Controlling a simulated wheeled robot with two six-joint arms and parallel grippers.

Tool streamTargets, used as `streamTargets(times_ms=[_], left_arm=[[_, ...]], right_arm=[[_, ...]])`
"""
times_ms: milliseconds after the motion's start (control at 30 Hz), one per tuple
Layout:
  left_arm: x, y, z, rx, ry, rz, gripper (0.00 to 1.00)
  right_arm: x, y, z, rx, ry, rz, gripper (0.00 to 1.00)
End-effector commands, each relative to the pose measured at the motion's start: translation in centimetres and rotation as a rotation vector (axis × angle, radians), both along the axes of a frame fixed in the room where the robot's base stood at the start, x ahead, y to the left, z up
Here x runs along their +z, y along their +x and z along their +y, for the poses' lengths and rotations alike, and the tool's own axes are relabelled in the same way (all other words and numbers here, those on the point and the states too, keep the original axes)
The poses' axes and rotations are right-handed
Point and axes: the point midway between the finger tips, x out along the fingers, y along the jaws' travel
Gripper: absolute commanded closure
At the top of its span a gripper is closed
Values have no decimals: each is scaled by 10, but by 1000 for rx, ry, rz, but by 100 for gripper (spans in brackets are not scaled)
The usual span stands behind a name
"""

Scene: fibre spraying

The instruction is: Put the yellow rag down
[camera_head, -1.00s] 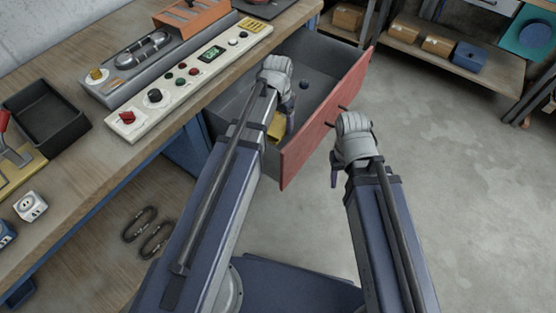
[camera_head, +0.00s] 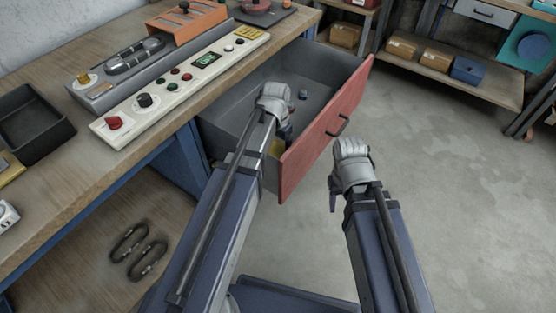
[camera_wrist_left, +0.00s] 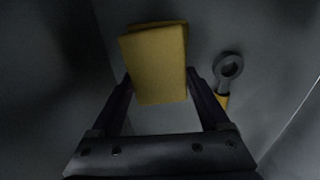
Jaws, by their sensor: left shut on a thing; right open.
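The yellow rag (camera_wrist_left: 155,62) is between the two fingers of my left gripper (camera_wrist_left: 157,88) in the left wrist view. That gripper is shut on it. In the head view, my left gripper (camera_head: 284,128) reaches into the open drawer (camera_head: 240,110), and only a bit of yellow (camera_head: 277,148) shows beside it, close to the red front. Whether the rag touches the drawer floor is not clear. My right gripper (camera_head: 333,190) is open and empty, outside the drawer, to the right of its red front (camera_head: 325,125).
A tool with a grey ring end (camera_wrist_left: 229,68) and yellow handle lies in the drawer, right of the rag. A small dark round thing (camera_head: 303,94) is farther back. The workbench (camera_head: 60,200) holds a control panel (camera_head: 180,90) and black tray (camera_head: 35,125). Floor at right is clear.

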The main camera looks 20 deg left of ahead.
Motion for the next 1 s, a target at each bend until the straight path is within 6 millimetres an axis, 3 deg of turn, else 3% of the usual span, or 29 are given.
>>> streamTargets(times_ms=[167, 467, 900, 933, 1000], left_arm=[[-5, 0, 0, 0, 0, 0, 66], [-38, 0, 0, 0, 0, 0, 66], [-41, 0, 0, 0, 0, 0, 66], [-39, 0, 0, 0, 0, 0, 18], [-39, 0, 0, 0, 0, 0, 10]], right_arm=[[-5, 0, 0, 0, 0, 0, 50], [-38, 0, 0, 0, 0, 0, 50], [-41, 0, 0, 0, 0, 0, 50], [-39, 0, 0, 0, 0, 0, 50], [-39, 0, 0, 0, 0, 0, 50]])
